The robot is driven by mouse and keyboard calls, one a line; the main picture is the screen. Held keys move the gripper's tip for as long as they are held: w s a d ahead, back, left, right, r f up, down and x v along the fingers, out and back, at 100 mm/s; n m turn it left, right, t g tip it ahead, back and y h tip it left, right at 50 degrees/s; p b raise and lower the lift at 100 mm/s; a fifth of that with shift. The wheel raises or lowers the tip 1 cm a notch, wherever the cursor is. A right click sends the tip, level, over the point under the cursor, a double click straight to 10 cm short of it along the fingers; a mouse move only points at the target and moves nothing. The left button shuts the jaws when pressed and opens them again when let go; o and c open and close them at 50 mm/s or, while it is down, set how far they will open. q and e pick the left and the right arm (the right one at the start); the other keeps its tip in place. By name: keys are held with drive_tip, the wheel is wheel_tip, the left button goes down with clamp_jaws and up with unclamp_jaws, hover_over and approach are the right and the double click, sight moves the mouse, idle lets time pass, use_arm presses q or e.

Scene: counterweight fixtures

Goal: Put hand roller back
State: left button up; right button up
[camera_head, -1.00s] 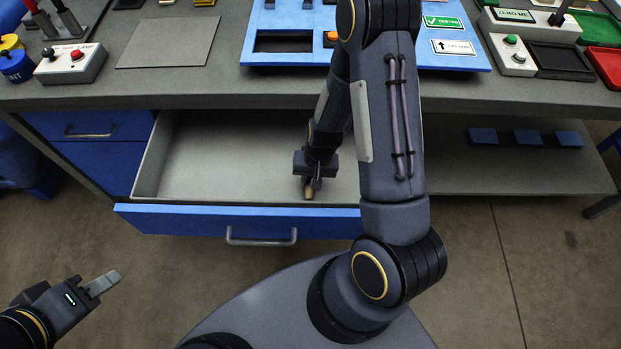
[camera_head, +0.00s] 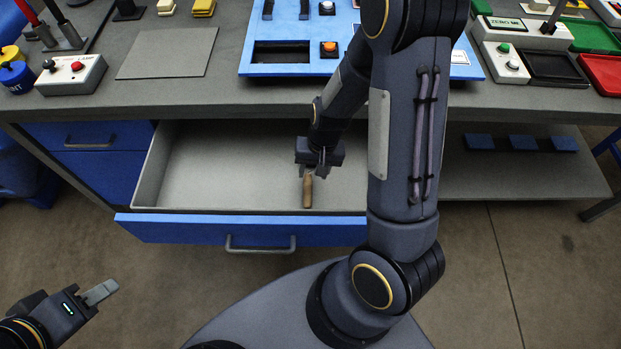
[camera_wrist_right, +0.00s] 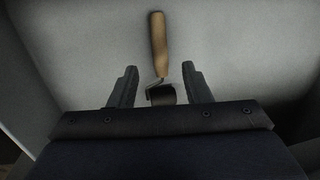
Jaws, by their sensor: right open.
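The hand roller lies in the open drawer (camera_head: 220,185). Its wooden handle (camera_head: 308,192) points toward the drawer front, and it also shows in the right wrist view (camera_wrist_right: 158,42). In that view its dark roller head (camera_wrist_right: 161,95) lies between the fingers. My right gripper (camera_head: 316,170) is over the roller's head end inside the drawer. Its two fingers (camera_wrist_right: 160,88) are apart and do not touch the tool. My left gripper (camera_head: 102,292) is low at the left, away from the drawer; only one finger shows clearly.
The drawer's blue front (camera_head: 180,228) with its handle stands out from under the grey bench. On the bench are a blue fixture board (camera_head: 290,70), a grey mat (camera_head: 168,54) and a button box (camera_head: 72,74). The drawer's left part is empty.

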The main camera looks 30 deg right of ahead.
drive_tip(key=s+a+r+n+t+y, duration=0.1)
drive_tip(key=s+r, duration=0.2)
drive_tip(key=r, duration=0.5)
drive_tip(key=s+a+r+n+t+y, duration=0.1)
drive_tip(key=s+a+r+t, duration=0.1)
drive_tip(key=r, duration=0.7)
drive_tip(key=s+a+r+n+t, duration=0.1)
drive_tip(key=s+r+n+t, duration=0.1)
drive_tip(key=s+r, duration=0.3)
drive_tip(key=s, duration=0.4)
drive_tip(key=shift+a+r, duration=0.3)
drive_tip(key=shift+a, duration=0.1)
